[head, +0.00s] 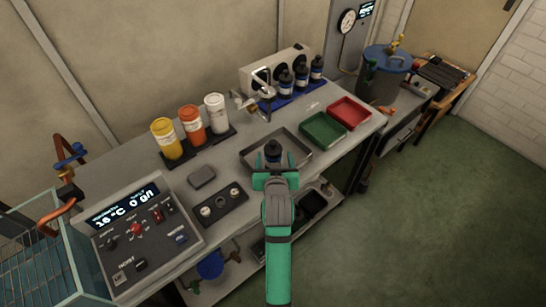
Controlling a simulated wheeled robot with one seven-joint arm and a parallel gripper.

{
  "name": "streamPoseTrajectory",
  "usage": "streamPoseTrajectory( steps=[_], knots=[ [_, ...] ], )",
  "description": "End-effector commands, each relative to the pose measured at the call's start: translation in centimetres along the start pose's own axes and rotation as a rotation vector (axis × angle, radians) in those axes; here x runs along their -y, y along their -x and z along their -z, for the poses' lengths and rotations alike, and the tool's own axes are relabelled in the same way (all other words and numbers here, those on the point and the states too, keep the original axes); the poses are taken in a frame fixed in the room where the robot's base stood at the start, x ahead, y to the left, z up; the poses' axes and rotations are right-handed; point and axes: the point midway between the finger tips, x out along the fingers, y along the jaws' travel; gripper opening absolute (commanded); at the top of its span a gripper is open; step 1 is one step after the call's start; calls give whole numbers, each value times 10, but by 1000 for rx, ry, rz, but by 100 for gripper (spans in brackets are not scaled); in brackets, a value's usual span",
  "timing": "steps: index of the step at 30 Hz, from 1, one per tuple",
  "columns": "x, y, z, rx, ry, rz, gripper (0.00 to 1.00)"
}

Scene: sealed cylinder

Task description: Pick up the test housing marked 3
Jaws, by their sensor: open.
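Several dark housings with light bands (301,78) stand upright in a row on a blue rack (305,94) at the back of the bench. Another dark housing (273,149) stands in a grey metal tray (305,157) at the middle front. I cannot read any number on the housings, so I cannot tell which is marked 3. My green gripper (274,163) is at the front of the grey tray. Its fingers are spread, one to each side of the lower part of the dark housing in this view. I cannot tell whether they touch it; its lower part is hidden.
Yellow, orange and white jars (192,126) stand in a dark rack behind the tray. A metal fixture (243,103) stands beside them. Green (323,130) and red (349,112) trays lie right of the grey tray. A control panel (137,233) fills the front left. Floor at right is clear.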

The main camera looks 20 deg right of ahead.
Motion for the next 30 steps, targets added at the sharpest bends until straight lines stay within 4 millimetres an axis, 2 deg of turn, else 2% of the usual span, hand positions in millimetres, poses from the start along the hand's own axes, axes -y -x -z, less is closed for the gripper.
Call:
streamPoseTrajectory(
  steps=[5, 13, 23, 30],
  knots=[
    [1, -13, 3, -2, -1, -1, 69],
    [3, -48, 6, -1, -1, -1, 69],
    [3, -54, 5, -1, 0, -1, 69],
    [3, -54, 5, -1, 0, -1, 12]
  ],
)
